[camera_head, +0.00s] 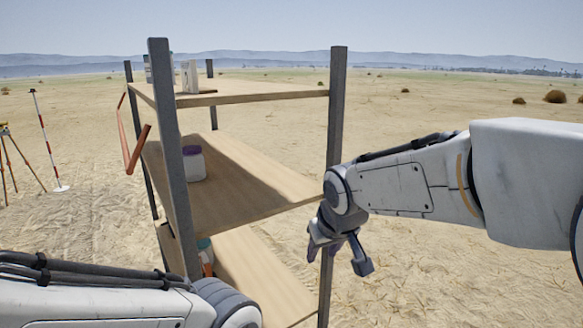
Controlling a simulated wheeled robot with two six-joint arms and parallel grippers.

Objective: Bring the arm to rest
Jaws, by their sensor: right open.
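My right arm (405,185) comes in from the right, and its gripper (340,260) hangs at the front right post of the shelf rack, pointing down. The gripper is open with nothing between its fingers. I cannot tell whether it touches the post. My left arm (90,300) shows at the bottom left; its gripper is out of the picture.
A shelf rack (338,110) with wooden boards stands in front of me. White containers (189,76) stand on top, a purple-lidded jar (192,163) on the middle board, another item (205,250) below. A tripod (15,155) and striped pole (45,135) stand left. Sandy ground lies open at right.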

